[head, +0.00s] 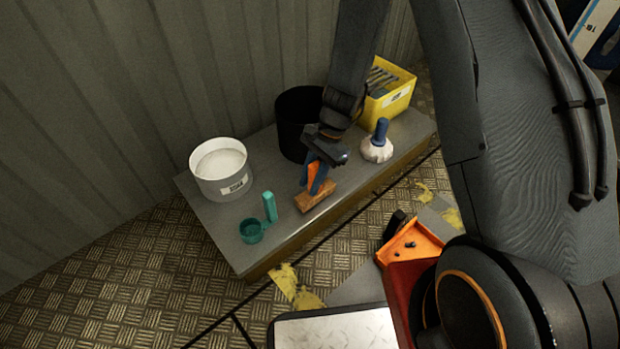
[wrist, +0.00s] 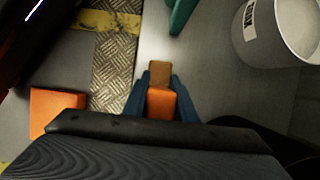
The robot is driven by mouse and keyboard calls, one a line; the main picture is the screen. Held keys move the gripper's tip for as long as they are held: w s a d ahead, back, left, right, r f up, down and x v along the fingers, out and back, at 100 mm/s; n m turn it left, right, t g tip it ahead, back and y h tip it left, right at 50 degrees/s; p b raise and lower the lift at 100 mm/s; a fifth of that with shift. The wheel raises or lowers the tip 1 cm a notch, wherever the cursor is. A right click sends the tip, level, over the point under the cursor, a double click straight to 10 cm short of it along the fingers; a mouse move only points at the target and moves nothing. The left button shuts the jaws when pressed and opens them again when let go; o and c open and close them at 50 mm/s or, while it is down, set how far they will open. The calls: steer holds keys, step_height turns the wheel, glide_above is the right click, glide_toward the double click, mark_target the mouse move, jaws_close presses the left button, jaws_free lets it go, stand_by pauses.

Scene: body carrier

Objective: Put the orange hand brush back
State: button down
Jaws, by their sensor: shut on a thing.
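The orange hand brush (head: 313,172) is upright between the blue fingers of my gripper (head: 318,176), with its brown head (head: 316,197) pointing down. The head is over the grey bench top (head: 285,200), near its front edge; I cannot tell whether it touches. In the wrist view, my gripper (wrist: 160,98) is shut on the orange handle (wrist: 163,104), and the brown end (wrist: 160,72) shows beyond it. The fingers hide part of the handle.
A white tub (head: 222,178) and a teal scoop (head: 252,230) stand left of the brush. A black bucket (head: 293,130) is behind it. A white-headed brush with a blue handle (head: 377,148) and a yellow box (head: 388,100) are to the right. Bare bench lies between tub and brush.

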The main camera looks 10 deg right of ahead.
steer(key=shift+f, duration=0.1)
stand_by(0.3)
steer(key=shift+f, duration=0.15)
steer(key=c, duration=1.5)
jaws_free()
steer(key=shift+o, duration=0.2)
steer(key=shift+b, duration=0.5)
